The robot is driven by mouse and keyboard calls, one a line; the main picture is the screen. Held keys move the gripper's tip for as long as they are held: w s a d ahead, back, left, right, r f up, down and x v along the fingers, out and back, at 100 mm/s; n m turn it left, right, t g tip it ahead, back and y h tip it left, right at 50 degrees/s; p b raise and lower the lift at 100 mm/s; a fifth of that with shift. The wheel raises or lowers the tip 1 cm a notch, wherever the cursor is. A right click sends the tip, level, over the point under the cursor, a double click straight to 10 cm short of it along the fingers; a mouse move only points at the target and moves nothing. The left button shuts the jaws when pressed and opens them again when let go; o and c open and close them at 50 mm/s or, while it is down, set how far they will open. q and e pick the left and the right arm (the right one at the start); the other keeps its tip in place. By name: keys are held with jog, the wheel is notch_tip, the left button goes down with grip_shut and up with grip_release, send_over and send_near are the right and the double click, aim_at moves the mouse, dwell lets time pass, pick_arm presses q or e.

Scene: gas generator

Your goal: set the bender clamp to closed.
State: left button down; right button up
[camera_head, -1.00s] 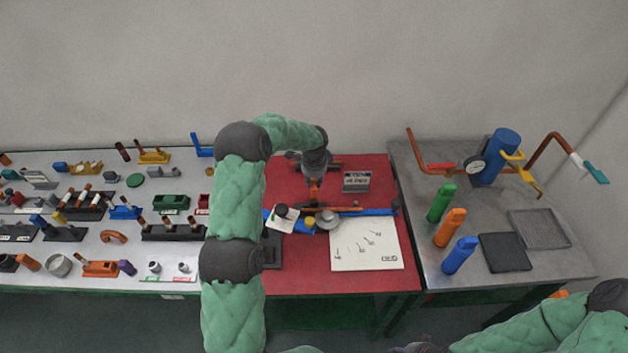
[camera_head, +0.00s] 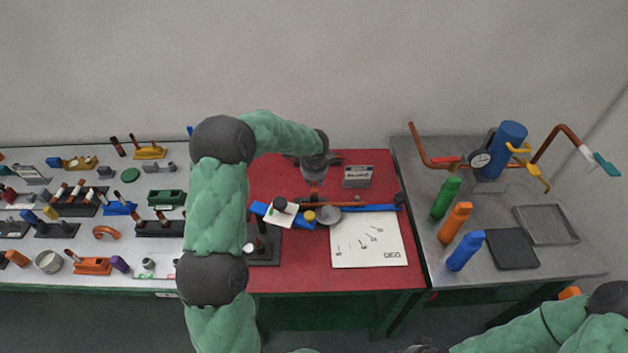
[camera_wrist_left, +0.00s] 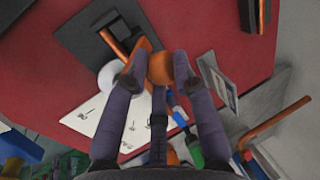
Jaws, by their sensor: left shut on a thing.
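The bender (camera_head: 330,216) lies on the red table top, with a blue bar (camera_head: 375,208), a white plate (camera_head: 281,215), a black round part and a grey disc. A thin copper-coloured rod runs along it. My left gripper (camera_head: 315,187) points down at the bender's far side. In the left wrist view its fingertips (camera_wrist_left: 160,67) are shut on an orange rounded piece (camera_wrist_left: 160,68). I cannot tell which bender part this piece is, nor how the clamp is set. My right arm shows at the lower right; its gripper is out of view.
A white printed board (camera_head: 368,240) lies in front of the bender. A grey labelled block (camera_head: 358,176) stands right of my gripper. Green, orange and blue bottles (camera_head: 465,252) stand on the grey table. The left table (camera_head: 90,290) is crowded with small parts.

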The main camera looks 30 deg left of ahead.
pick_arm(q)
jog(key=shift+s+d+f+b, duration=0.6)
jog(key=shift+s+f+b, duration=0.15)
jog(key=shift+s, duration=0.25)
jog(key=shift+s+d+f+b, duration=0.7)
jog(key=shift+s+f, duration=0.1)
jog(key=shift+s, duration=0.25)
jog(key=shift+s+d+f+b, duration=0.55)
jog(key=shift+s+f+b, duration=0.2)
jog(key=shift+s, duration=0.25)
jog(key=shift+s+d+f+b, duration=0.2)
jog(key=shift+s+f+b, duration=0.3)
jog(key=shift+f, duration=0.25)
jog(key=c, duration=1.1)
grip_release()
jog(key=shift+w, duration=0.1)
jog(key=shift+r, duration=0.1)
